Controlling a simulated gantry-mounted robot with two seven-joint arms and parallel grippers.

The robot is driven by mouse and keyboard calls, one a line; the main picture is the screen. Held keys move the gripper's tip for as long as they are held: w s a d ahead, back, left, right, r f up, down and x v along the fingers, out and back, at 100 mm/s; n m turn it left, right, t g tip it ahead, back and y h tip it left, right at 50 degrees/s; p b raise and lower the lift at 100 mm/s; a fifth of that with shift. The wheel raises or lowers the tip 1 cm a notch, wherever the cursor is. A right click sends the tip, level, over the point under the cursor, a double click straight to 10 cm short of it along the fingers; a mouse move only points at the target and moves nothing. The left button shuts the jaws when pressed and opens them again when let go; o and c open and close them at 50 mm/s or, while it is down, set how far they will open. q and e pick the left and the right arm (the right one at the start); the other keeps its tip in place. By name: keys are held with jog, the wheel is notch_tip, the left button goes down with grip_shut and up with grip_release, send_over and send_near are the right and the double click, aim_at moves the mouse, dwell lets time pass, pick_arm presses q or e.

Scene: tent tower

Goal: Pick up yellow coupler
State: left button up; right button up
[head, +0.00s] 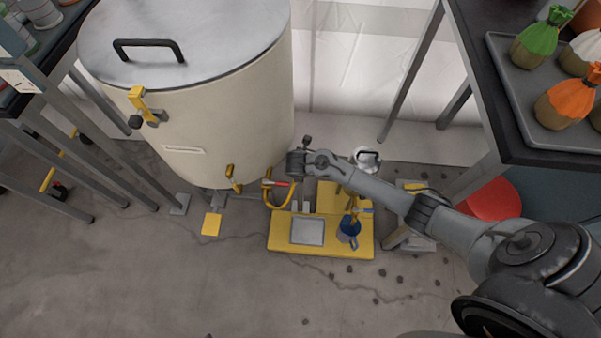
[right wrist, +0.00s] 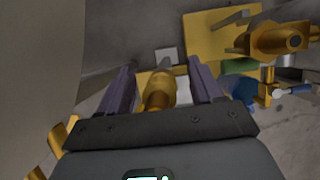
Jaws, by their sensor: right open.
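The yellow coupler (right wrist: 158,92) shows in the right wrist view as a short rounded brass-yellow piece. It lies in line with the gap between the fingers of my right gripper (right wrist: 163,66). The jaws are open, with a visible gap on each side of the coupler, and do not grip it. In the head view my right arm comes in from the right, and the gripper's end (head: 296,163) is beside the big tank, above a curved yellow piece (head: 285,204) with a red band. I cannot tell there which part is the coupler. My left gripper is not in view.
A large cream tank (head: 215,130) with a grey lid stands close left of my right gripper. A yellow base (head: 320,249) on the floor carries a grey plate (head: 307,231) and a blue jug (head: 348,232). Tables stand on both sides. The front floor is clear.

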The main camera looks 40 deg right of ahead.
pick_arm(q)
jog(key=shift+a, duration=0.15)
pick_arm(e)
jog(key=c, duration=1)
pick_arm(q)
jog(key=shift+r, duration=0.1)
pick_arm(e)
jog(key=shift+c, duration=0.2)
